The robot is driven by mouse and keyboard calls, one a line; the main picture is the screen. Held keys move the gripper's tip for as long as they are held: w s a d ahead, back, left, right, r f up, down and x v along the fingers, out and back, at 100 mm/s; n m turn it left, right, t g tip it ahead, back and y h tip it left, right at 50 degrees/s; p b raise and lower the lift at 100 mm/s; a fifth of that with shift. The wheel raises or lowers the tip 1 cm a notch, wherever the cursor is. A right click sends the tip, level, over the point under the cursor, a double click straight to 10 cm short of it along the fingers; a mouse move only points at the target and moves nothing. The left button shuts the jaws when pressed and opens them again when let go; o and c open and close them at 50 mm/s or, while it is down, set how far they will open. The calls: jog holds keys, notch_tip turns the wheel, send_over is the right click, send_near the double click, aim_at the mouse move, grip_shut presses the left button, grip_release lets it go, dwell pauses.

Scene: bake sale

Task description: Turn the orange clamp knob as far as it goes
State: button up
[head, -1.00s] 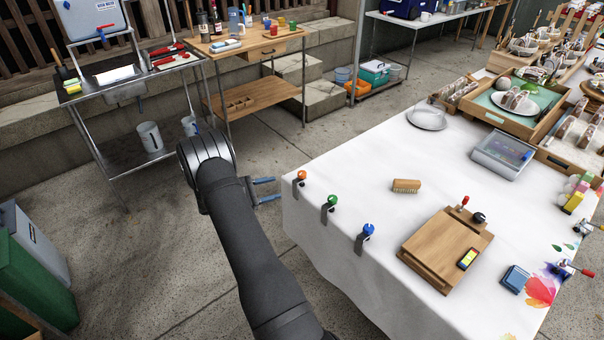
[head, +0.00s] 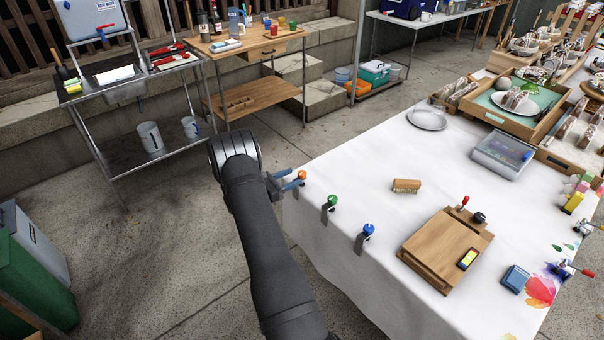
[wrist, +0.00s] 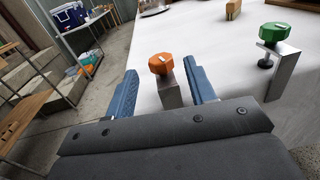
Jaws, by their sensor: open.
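The orange clamp knob (head: 302,175) tops a metal clamp at the left edge of the white-covered table (head: 350,160). My gripper (head: 290,180) is at that edge with its blue fingers reaching toward the knob. The fingers of my gripper (wrist: 162,80) are spread apart and hold nothing. I cannot tell from the views whether a fingertip touches the knob or clamp.
A green clamp knob (head: 333,200) and a blue clamp knob (head: 368,229) sit further along the same edge. A brush (head: 407,186) and a wooden board (head: 430,252) lie on the table. The floor left of the table is clear around my arm.

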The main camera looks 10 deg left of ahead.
aim_at(302, 172)
jog(key=x, duration=0.5)
jog(key=shift+w+d, duration=0.1)
jog(key=c, duration=0.9)
